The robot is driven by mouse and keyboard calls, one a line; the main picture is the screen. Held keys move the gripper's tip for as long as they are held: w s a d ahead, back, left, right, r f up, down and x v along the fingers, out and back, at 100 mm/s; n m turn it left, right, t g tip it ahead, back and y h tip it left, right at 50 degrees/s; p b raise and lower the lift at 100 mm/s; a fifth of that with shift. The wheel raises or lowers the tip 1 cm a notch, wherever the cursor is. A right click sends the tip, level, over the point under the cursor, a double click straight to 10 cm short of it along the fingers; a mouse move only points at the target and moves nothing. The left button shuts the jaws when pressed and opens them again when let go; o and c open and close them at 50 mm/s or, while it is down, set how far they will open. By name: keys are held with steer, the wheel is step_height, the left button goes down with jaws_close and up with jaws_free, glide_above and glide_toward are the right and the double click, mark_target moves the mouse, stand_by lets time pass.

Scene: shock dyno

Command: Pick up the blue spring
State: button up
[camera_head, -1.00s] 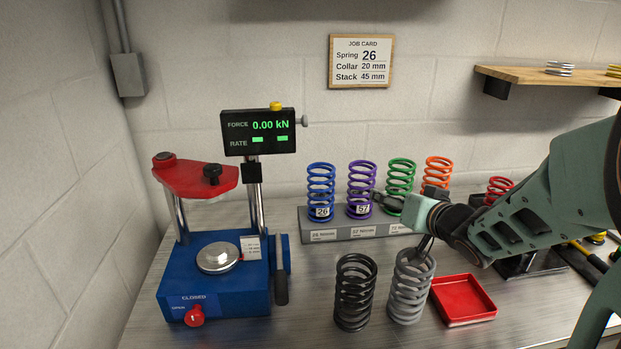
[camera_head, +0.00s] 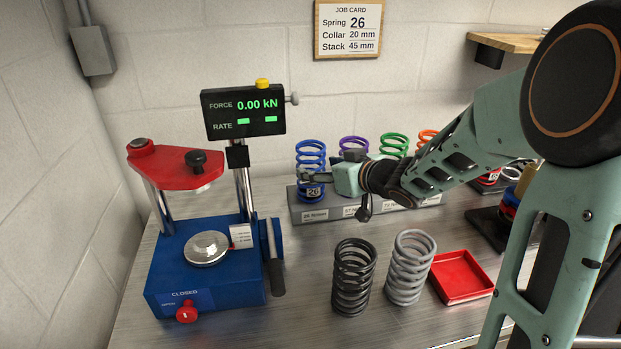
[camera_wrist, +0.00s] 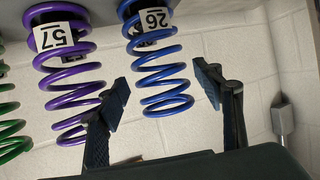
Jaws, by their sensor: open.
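The blue spring (camera_head: 311,155), tagged 26, stands upright on the grey rack (camera_head: 308,215) at its left end. My gripper (camera_head: 308,178) is open at the spring's mid-height, reaching in from the right. In the wrist view, the blue spring (camera_wrist: 160,72) appears upside down between the two spread fingers of my gripper (camera_wrist: 163,92). Gaps show between the spring and the finger pads in that view. Part of the spring is hidden behind the gripper in the head view.
The purple spring (camera_wrist: 66,75), tagged 57, is close beside one finger. Green (camera_head: 394,143) and orange (camera_head: 427,138) springs stand further right. The blue press (camera_head: 205,285) is left. Black (camera_head: 353,278) and grey (camera_head: 410,268) springs and a red tray (camera_head: 461,278) stand in front.

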mark_target(305, 164)
steer(key=b+x, duration=0.1)
steer(key=x, duration=0.4)
steer(key=shift+f, duration=0.2)
steer(key=shift+c, duration=0.4)
steer(key=c, duration=1.5)
steer(key=shift+w+r, duration=0.1)
steer(key=shift+r, duration=0.05)
jaws_close()
steer(key=shift+r, duration=0.15)
